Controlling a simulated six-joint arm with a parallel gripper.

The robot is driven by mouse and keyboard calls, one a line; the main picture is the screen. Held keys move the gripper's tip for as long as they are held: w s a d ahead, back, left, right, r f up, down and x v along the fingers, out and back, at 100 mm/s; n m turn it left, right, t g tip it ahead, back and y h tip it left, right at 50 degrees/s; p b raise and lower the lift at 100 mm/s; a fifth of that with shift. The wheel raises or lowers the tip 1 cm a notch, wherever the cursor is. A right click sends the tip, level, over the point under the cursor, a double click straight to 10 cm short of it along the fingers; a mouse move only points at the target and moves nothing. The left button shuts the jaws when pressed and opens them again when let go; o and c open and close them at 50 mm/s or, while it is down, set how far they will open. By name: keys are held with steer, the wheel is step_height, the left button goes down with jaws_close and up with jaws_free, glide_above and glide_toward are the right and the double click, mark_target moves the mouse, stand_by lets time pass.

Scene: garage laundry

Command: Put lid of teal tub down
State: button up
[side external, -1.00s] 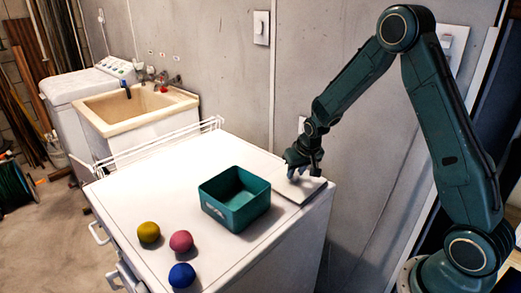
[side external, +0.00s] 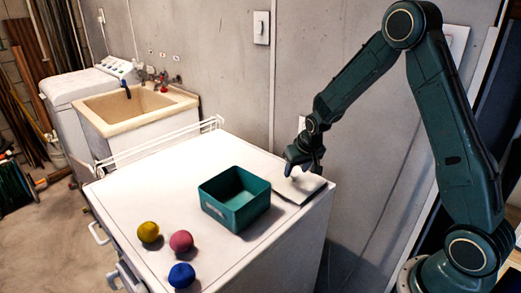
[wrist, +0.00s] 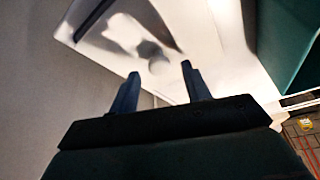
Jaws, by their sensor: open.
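The teal tub (side external: 235,200) stands open and looks empty on the white top; part of it shows in the wrist view (wrist: 288,35). A pale flat lid (side external: 301,190) lies on the top just right of the tub, near the back right corner. My gripper (side external: 304,172) is just above the lid, fingers pointing down. Beyond the fingertips, the lid shows a blurred, shadowed round shape, perhaps a knob.
A yellow ball (side external: 148,232), a pink ball (side external: 181,241) and a blue ball (side external: 182,275) sit at the front left of the white top (side external: 150,195). A white rail (side external: 150,145) runs along its far left edge. A wall stands behind.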

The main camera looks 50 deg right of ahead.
steer(key=v, duration=1.1)
steer(key=shift+f, duration=0.1)
steer(key=shift+s, duration=0.1)
stand_by(0.4)
steer(key=s+a+r+n+t, duration=0.1)
steer(key=s+a+r+n, duration=0.1)
steer(key=s+a+r, duration=0.65)
steer(key=s+a+r+n+y, duration=0.1)
steer(key=s, duration=0.7)
steer(key=s+a+r+n, duration=0.1)
steer(key=s+a+r, duration=0.1)
steer(key=s, duration=0.5)
steer(key=shift+s+a+r+n+t+y, duration=0.2)
steer(key=shift+s+r+n+t+y, duration=0.1)
steer(key=shift+s+y, duration=0.1)
